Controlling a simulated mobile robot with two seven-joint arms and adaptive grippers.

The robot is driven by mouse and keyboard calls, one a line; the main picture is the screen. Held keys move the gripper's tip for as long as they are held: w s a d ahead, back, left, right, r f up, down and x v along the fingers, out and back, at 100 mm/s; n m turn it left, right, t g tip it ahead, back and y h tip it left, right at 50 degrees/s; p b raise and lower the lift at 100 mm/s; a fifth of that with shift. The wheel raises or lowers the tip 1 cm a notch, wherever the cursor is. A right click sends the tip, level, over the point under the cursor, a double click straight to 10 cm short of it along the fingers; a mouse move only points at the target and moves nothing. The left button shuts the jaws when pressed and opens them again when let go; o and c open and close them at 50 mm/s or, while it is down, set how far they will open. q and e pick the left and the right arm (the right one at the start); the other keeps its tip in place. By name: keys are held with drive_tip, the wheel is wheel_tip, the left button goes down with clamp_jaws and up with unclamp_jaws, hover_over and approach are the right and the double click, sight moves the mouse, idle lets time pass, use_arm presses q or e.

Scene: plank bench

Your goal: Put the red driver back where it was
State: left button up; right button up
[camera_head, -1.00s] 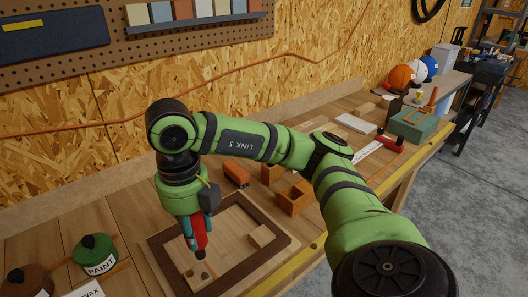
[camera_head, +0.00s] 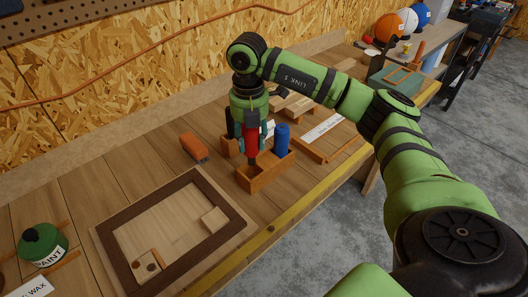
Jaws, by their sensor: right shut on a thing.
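My right gripper (camera_head: 251,136) is shut on the red driver (camera_head: 250,146), which hangs about upright with its tip pointing down. The driver is over an orange-brown wooden holder (camera_head: 268,179) with open compartments. I cannot tell whether its tip is inside a compartment or just above it. A blue handle (camera_head: 282,137) stands upright at the right part of the holder. A dark upright thing at the left is partly hidden by my gripper. My left gripper is not in view.
A dark-framed board (camera_head: 110,246) with a holed block (camera_head: 148,263) and a pale block (camera_head: 214,218) lies at front left. An orange block (camera_head: 194,147) lies left of the holder. A green paint tin (camera_head: 40,244) is at far left. A green box (camera_head: 396,80) stands farther back.

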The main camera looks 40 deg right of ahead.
sight(251, 164)
drive_tip(key=f, duration=0.2)
drive_tip(key=f+p, duration=0.1)
drive_tip(key=f, duration=0.1)
drive_tip(key=shift+a, duration=0.2)
wheel_tip(251, 164, down, 4)
drive_tip(key=shift+r+p, duration=0.15)
drive_tip(key=shift+p, duration=0.65)
drive_tip(key=shift+f, duration=0.2)
drive_tip(key=shift+f, duration=0.25)
drive_tip(key=o, duration=1.3)
drive_tip(key=shift+r, duration=0.15)
